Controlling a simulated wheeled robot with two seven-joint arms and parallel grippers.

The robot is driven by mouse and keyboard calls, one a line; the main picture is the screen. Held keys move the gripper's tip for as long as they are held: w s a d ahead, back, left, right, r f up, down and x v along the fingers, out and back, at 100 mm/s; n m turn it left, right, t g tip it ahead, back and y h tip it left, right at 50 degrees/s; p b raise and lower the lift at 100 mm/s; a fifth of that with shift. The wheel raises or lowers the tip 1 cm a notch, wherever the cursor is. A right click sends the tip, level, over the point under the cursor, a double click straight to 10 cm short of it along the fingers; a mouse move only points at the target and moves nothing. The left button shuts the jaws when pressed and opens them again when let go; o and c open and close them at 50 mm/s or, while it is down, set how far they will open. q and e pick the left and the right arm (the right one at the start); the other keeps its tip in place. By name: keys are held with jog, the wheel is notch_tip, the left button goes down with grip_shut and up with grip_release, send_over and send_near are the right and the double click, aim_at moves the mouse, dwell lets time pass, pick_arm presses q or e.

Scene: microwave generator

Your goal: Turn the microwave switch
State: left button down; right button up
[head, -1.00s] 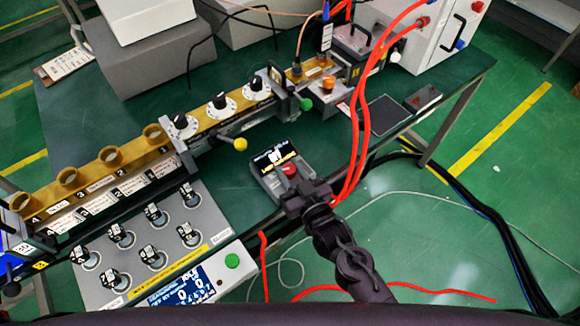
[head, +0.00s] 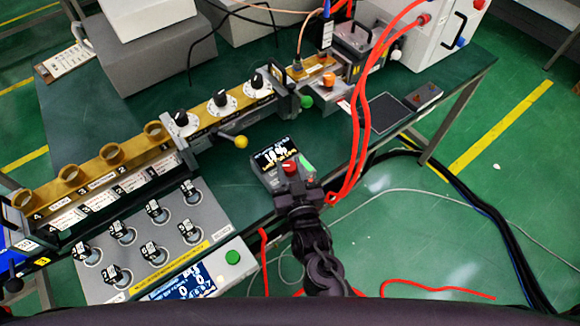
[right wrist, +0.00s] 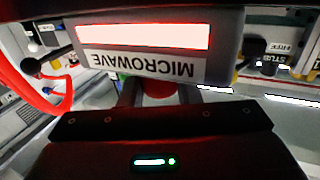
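The microwave switch is a red knob (head: 290,168) on a small grey box with a lit display (head: 272,157), near the front edge of the green table. In the right wrist view the box's label (right wrist: 142,65) reads MICROWAVE upside down, and the red knob (right wrist: 160,90) shows partly below it. My right gripper (head: 295,183) is at the near side of the knob. Its fingers look open, one on each side of the knob, with gaps visible in the right wrist view (right wrist: 168,95). Whether they touch the knob is unclear. My left gripper is not in view.
A yellow ball handle (head: 241,142) and a brass waveguide rail (head: 110,160) lie to the left. A grey panel of several switches (head: 140,240) is at lower left. Red hoses (head: 362,130) run close to the right of the box. Bare green table surrounds the box's far side.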

jog(key=o, duration=0.5)
jog(key=shift+c, duration=0.2)
jog(key=b+v, duration=0.1)
jog(key=v, duration=0.6)
jog(key=shift+s, duration=0.4)
